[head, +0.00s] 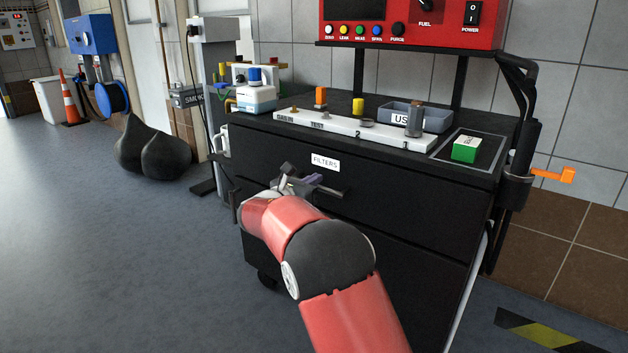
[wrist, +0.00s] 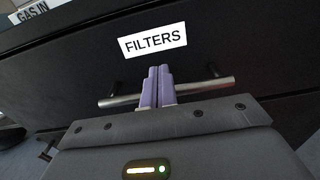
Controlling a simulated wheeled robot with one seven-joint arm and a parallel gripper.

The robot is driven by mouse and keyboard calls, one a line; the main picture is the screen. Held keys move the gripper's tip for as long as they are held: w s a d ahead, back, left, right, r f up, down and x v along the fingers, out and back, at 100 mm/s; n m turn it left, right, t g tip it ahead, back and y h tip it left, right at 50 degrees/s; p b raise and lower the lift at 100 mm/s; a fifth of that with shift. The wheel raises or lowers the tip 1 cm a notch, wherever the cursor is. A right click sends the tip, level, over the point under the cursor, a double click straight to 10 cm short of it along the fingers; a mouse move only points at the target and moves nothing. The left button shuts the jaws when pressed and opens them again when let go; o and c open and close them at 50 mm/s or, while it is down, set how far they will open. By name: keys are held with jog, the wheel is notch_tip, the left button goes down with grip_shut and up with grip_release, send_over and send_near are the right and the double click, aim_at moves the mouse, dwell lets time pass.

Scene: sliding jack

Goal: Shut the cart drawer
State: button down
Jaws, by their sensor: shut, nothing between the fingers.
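The black cart (head: 420,262) stands in the middle of the head view. Its upper drawer (head: 400,205) bears a white FILTERS label (head: 325,162) and a metal bar handle; the front looks close to the cart body, and I cannot tell any remaining gap. In the wrist view the drawer front (wrist: 245,55), the label (wrist: 153,40) and the handle (wrist: 207,88) fill the upper part. My gripper (head: 314,179) is at the handle below the label. Its purple fingers (wrist: 158,72) are together, overlapping the middle of the bar; whether they touch the front is unclear.
A white rail (head: 345,127), a grey bin (head: 432,116) and a green box (head: 466,149) stand on the cart top. An orange-handled fitting (head: 555,175) juts out at the right. Dark sacks (head: 150,150) lie at the left. The floor at the front left is clear.

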jog(key=v, duration=1)
jog(key=s+d+r+m+g+y, duration=0.2)
jog(key=s+d+m+g, duration=0.6)
jog(key=s+d+m, duration=0.85)
jog(key=s+d+f+m+y+p, duration=0.1)
jog(key=s+m+y, duration=0.3)
jog(key=s, duration=0.7)
jog(key=s+d+f+m+y, duration=0.2)
jog(key=s+m+y, duration=0.3)
jog(key=s+m, duration=0.3)
jog(key=s+f, duration=0.1)
jog(key=s, duration=0.3)
jog(key=shift+f+g+p, duration=0.3)
jog(key=shift+p, duration=0.05)
